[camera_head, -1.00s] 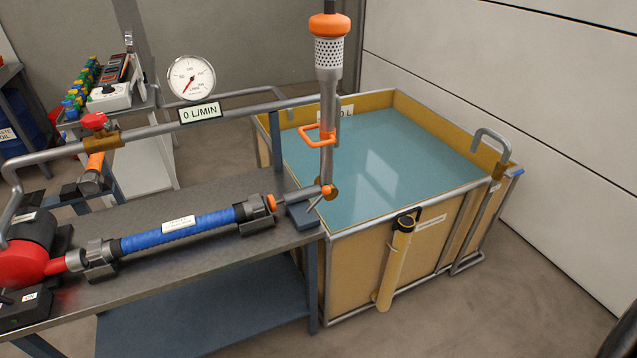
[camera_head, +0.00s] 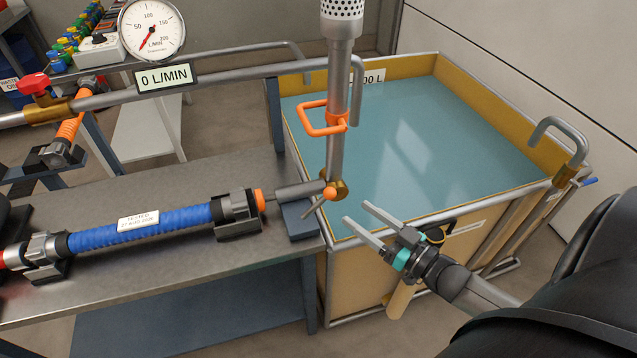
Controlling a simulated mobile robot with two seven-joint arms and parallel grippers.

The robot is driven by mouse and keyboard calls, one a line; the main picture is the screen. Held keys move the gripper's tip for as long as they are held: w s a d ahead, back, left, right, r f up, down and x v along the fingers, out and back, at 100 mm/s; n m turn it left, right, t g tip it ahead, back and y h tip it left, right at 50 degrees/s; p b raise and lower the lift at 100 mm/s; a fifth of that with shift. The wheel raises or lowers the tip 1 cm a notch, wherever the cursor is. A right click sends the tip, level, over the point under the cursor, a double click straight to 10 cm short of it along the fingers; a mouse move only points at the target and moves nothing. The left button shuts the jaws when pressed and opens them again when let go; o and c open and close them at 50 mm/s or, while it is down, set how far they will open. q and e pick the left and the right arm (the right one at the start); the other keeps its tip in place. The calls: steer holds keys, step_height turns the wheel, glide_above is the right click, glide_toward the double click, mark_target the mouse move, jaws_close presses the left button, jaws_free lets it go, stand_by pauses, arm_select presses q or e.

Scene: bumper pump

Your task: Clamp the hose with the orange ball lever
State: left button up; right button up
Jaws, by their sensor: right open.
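The orange ball (camera_head: 330,193) of the lever sits at the tip of a thin rod by a brass joint (camera_head: 341,189) at the foot of the grey vertical pipe. The blue hose (camera_head: 180,220) lies on the bench to the left, held in dark clamps, with an orange end (camera_head: 259,199) facing the short grey pipe stub (camera_head: 297,191). My right gripper (camera_head: 356,218) is open and empty, just right of and below the ball, its fingers pointing left toward the lever, apart from it. My left gripper is not in view.
A steel bench (camera_head: 150,283) carries the hose. An orange square handle (camera_head: 312,118) sticks out from the vertical pipe above the lever. A gauge (camera_head: 152,28) reads near zero.

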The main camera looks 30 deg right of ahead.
mark_target(325, 190)
steer(key=b+x, duration=0.2)
steer(key=x, duration=1.1)
steer(key=shift+d, duration=0.1)
jaws_close()
stand_by(1.0)
